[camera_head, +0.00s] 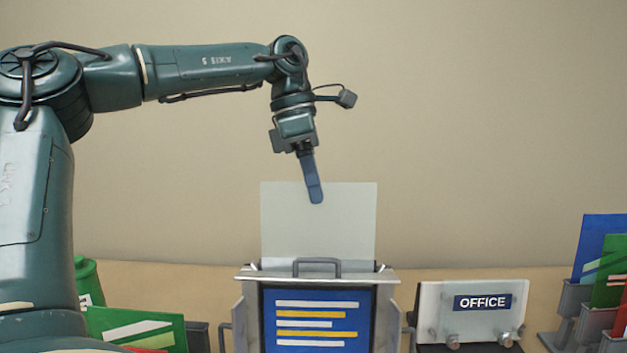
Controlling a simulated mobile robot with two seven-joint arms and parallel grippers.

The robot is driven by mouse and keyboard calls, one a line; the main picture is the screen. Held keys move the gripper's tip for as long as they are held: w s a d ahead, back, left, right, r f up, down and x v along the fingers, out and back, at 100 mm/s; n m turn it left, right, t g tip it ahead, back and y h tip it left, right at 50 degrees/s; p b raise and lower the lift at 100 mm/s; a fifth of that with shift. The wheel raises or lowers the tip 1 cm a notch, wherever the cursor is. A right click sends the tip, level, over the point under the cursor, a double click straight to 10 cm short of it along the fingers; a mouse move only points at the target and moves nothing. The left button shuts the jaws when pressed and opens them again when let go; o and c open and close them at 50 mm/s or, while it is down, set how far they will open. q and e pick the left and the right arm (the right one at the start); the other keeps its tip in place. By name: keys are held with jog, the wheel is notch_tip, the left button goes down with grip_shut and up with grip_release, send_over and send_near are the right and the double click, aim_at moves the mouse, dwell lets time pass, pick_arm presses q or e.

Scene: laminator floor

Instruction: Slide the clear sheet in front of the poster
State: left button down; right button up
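The clear sheet (320,225) is a pale, see-through upright panel standing above the metal frame (247,315). My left gripper (314,192) points down at the sheet's top edge and looks shut on it, one finger in front; the other finger is hidden. The sheet's lower edge is hidden at the frame's top, by the small handle (317,261), so I cannot tell how far it is inside. The poster (317,325), blue with white and yellow bars, shows in the frame below the sheet. My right gripper is not in view.
An OFFICE sign (482,302) on a clear-fronted holder stands to the right. Blue (598,240) and green (610,272) cards stand in racks at far right. A green printed card (135,328) and a green container (88,280) are at left. The wall behind is bare.

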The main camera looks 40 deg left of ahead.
aim_at(314, 235)
pick_arm(q)
jog(key=shift+s+a+b+x, duration=0.15)
jog(key=shift+b+x, duration=0.35)
jog(key=shift+x, duration=0.3)
jog(key=shift+s+a+b+x, duration=0.1)
jog(key=shift+b+x, duration=0.4)
jog(key=shift+x, duration=0.3)
jog(key=shift+f+b, duration=0.4)
jog(key=shift+f, duration=0.25)
jog(key=shift+s+d+f+b, duration=0.1)
jog(key=shift+f+b, duration=0.3)
jog(key=shift+f, duration=0.2)
jog(key=shift+s+d+f+b, duration=0.1)
jog(key=shift+f+b, duration=0.3)
jog(key=shift+f, duration=0.15)
jog(key=shift+s+d+f+b, duration=0.1)
jog(key=shift+s+f+b, duration=0.05)
jog(key=shift+f+b, duration=0.55)
jog(key=shift+f, duration=0.3)
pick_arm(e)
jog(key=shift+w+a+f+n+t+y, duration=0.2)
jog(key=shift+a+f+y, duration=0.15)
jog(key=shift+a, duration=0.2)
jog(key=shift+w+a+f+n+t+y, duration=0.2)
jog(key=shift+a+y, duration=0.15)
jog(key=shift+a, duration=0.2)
pick_arm(q)
jog(key=c, duration=2.1)
grip_release()
jog(key=shift+c, duration=0.2)
